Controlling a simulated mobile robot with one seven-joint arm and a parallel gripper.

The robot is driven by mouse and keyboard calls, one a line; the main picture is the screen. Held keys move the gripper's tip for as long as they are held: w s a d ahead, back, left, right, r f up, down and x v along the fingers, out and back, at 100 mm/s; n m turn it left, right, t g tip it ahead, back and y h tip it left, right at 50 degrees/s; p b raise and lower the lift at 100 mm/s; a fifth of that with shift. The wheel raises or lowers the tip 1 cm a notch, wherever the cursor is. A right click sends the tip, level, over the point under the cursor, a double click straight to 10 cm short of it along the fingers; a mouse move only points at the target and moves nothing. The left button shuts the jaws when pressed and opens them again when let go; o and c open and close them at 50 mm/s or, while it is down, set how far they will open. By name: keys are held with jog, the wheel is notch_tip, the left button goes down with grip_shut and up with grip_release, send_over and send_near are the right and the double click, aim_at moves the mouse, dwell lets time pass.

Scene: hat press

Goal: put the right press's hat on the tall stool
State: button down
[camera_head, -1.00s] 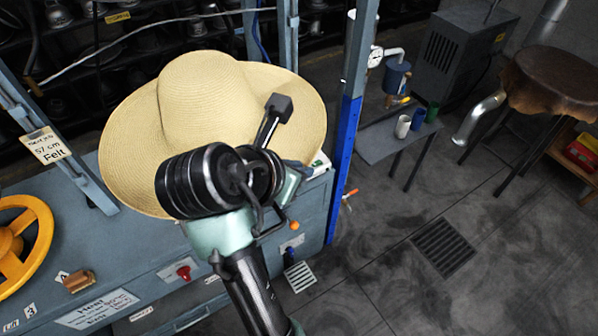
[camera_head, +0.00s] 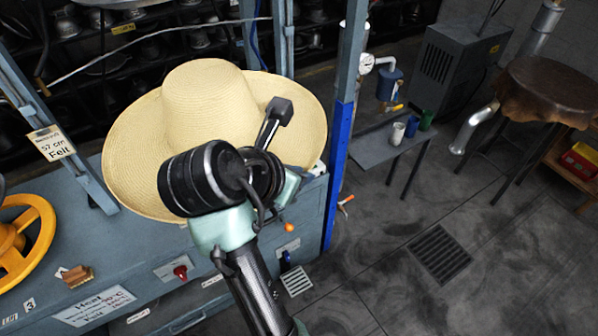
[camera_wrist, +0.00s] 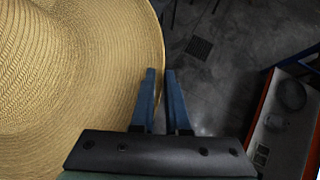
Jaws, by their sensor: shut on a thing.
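The straw-coloured hat (camera_head: 205,98), with a tall crown and wide brim, is above the right-hand end of the blue-grey press bench. It also shows in the wrist view (camera_wrist: 70,75), filling the left side. My gripper (camera_wrist: 160,74) is shut on the hat's brim edge, with its two blue fingers close together at that edge. In the head view my wrist and arm hide the fingers and part of the near brim. The tall stool (camera_head: 550,85), with a brown leather-like round top and dark legs, stands at the far right, apart from the hat.
A blue-grey upright post (camera_head: 345,120) stands just right of the hat. Behind it is a small side table (camera_head: 375,152) with several cups. A yellow handwheel (camera_head: 40,215) is at the left. The dark floor around the drain grate (camera_head: 440,254) is clear.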

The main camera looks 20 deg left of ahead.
jog(key=shift+d, duration=0.1)
jog(key=s+d+b, duration=0.2)
jog(key=s+d, duration=0.3)
jog(key=d, duration=0.2)
jog(key=shift+s, duration=0.35)
